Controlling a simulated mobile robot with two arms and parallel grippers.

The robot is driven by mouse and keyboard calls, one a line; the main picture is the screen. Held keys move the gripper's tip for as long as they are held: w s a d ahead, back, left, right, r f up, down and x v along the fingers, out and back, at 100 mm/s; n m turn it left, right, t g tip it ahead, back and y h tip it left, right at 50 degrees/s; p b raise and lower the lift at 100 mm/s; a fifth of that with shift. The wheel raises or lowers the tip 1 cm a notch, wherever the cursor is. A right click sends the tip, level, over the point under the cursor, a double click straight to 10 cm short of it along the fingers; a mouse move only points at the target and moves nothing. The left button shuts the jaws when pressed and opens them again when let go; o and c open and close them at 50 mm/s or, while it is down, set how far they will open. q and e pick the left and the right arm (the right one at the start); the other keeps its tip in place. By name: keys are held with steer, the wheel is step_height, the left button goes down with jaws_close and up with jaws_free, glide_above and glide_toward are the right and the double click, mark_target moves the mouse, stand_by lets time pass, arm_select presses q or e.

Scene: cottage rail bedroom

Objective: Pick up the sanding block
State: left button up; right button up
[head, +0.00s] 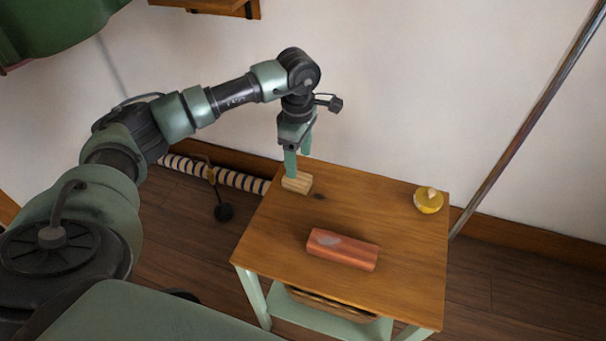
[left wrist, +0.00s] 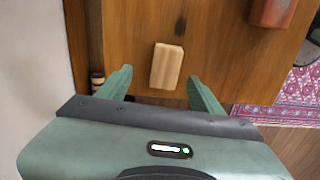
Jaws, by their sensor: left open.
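The sanding block appears to be the small tan block (head: 297,184) at the back left edge of the wooden table (head: 270,235). In the left wrist view the tan block (left wrist: 167,66) lies on the tabletop, ahead of and between the lines of the two fingers. My left gripper (head: 298,165) points down over the block, open and with nothing held. In the left wrist view its fingers (left wrist: 159,76) stand apart with a gap wider than the block. Whether the fingertips reach down to the block's height I cannot tell. My right gripper is not in view.
A reddish brick-like block (head: 342,250) lies mid-table, and a yellow round object (head: 428,200) stands at the back right. A striped roll (head: 235,180) lies on the floor by the wall. A slanted pole (head: 530,115) stands right of the table. The table's front left is clear.

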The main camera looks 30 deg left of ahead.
mark_target(297, 181)
arm_select(q)
steer(key=shift+s+f, duration=0.35)
steer(key=shift+f, duration=0.5)
steer(key=f, duration=0.4)
steer(key=shift+s+f, duration=0.2)
steer(key=shift+f, duration=0.25)
steer(key=shift+w, duration=0.1)
steer(key=c, duration=1.4)
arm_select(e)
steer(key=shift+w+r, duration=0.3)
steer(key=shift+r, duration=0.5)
